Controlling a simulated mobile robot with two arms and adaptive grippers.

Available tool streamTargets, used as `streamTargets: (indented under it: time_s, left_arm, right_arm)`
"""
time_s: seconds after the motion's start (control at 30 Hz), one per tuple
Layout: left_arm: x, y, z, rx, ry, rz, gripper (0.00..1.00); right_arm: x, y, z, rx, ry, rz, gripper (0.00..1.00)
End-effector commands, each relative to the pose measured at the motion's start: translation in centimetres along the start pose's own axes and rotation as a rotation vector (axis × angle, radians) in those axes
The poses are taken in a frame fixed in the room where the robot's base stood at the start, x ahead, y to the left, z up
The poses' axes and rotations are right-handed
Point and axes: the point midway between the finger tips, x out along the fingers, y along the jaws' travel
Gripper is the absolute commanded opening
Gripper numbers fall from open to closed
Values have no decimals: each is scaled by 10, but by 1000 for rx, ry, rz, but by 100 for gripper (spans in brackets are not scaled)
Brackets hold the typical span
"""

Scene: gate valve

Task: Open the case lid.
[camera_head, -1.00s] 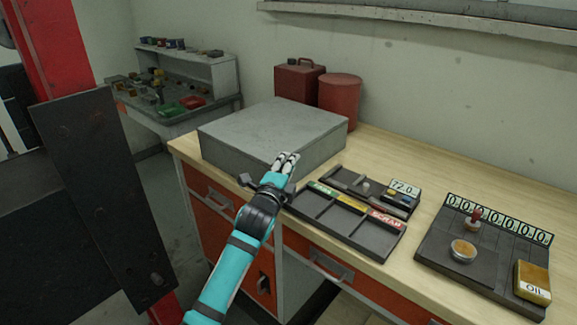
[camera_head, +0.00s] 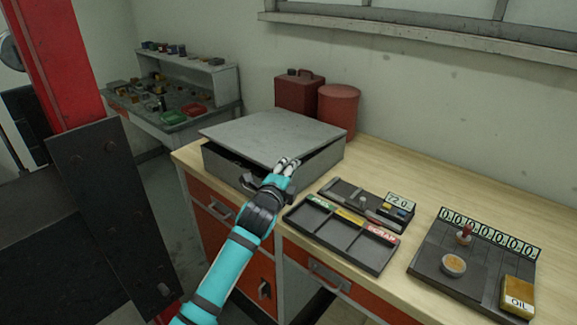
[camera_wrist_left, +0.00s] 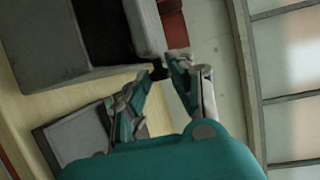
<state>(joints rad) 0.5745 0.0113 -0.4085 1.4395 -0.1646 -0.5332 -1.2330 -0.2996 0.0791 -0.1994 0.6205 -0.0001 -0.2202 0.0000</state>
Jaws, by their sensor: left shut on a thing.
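The grey metal case (camera_head: 225,165) stands on the wooden workbench, and its lid (camera_head: 270,135) is slightly raised. A dark gap shows under the lid along the front and right. My left gripper (camera_head: 288,164) is at the lid's front edge. In the left wrist view, its fingers (camera_wrist_left: 160,78) close around a small dark piece at the edge of the lid (camera_wrist_left: 142,25). The case body (camera_wrist_left: 40,45) and its dark inside also show there. The gripper hides part of the case's front. My right gripper is not in view.
A red canister (camera_head: 299,92) and a red drum (camera_head: 338,110) stand close behind the case. A wall is behind.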

Motion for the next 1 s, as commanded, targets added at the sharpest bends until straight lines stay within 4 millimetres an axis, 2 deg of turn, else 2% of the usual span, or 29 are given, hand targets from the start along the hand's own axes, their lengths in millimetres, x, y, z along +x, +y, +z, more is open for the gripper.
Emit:
streamTargets:
  time_s: [0.03,0.3,0.43,0.6,0.7,1.0]
  left_arm:
    - [-1,-30,1,13,0,8,0]
    - [4,-79,-1,65,0,135,0]
    - [9,-101,-3,91,0,197,0]
    - [18,-125,-7,123,0,276,0]
    - [23,-138,-9,141,0,318,0]
    - [38,-168,-16,183,-1,424,0]
  right_arm:
    - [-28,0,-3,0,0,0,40]
    - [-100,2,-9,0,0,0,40]
    - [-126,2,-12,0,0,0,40]
    - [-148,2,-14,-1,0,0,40]
    - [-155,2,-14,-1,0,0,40]
    - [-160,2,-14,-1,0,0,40]
